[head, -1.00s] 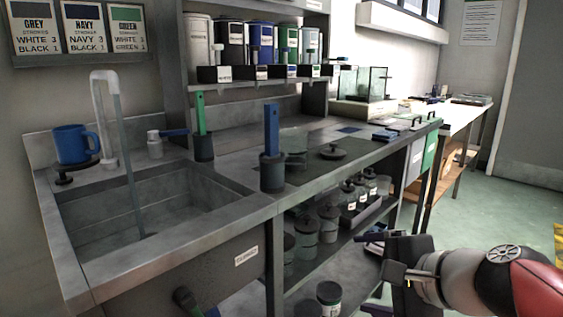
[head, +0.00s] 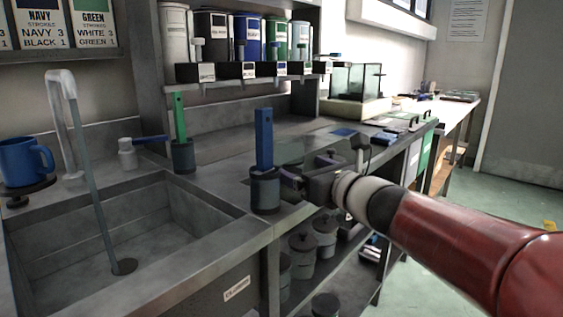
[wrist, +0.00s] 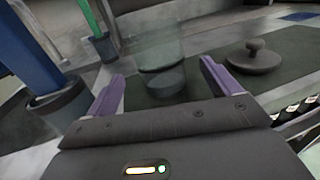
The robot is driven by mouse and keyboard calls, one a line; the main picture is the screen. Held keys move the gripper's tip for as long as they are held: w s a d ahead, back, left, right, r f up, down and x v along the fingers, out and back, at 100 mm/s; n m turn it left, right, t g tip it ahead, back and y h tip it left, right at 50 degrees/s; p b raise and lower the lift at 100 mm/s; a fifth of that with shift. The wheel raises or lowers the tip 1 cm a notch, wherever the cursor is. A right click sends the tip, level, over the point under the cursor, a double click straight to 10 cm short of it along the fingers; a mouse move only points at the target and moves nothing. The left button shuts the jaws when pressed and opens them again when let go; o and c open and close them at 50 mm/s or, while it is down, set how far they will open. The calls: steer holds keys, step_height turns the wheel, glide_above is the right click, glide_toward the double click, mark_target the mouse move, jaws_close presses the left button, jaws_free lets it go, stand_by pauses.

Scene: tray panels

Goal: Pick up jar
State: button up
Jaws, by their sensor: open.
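The clear glass jar (wrist: 163,82), dark in its lower part, stands upright on the dark green mat (wrist: 204,88) in the wrist view. A dark round lid with a knob (wrist: 254,58) lies on the mat to its right. My gripper (wrist: 162,69) is open, its two purple fingers apart, one on each side of the jar in the picture. The jar looks just beyond the fingertips; I see no contact. In the head view my gripper (head: 291,181) is over the counter's front part and covers much of the mat; I cannot make out the jar clearly there.
A dark holder with a blue-handled tool (head: 264,188) stands close left of my gripper. A green-handled tool in a holder (head: 182,152) is farther back. The sink (head: 120,225) lies left. Lidded jars (head: 302,257) stand on the shelf below.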

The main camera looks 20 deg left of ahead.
mark_target(284, 158)
steer(key=p+x, duration=0.1)
steer(key=x, duration=0.6)
steer(key=shift+w+a, duration=0.1)
steer(key=shift+w, duration=0.05)
steer(key=shift+r, duration=0.1)
steer(key=c, duration=1.2)
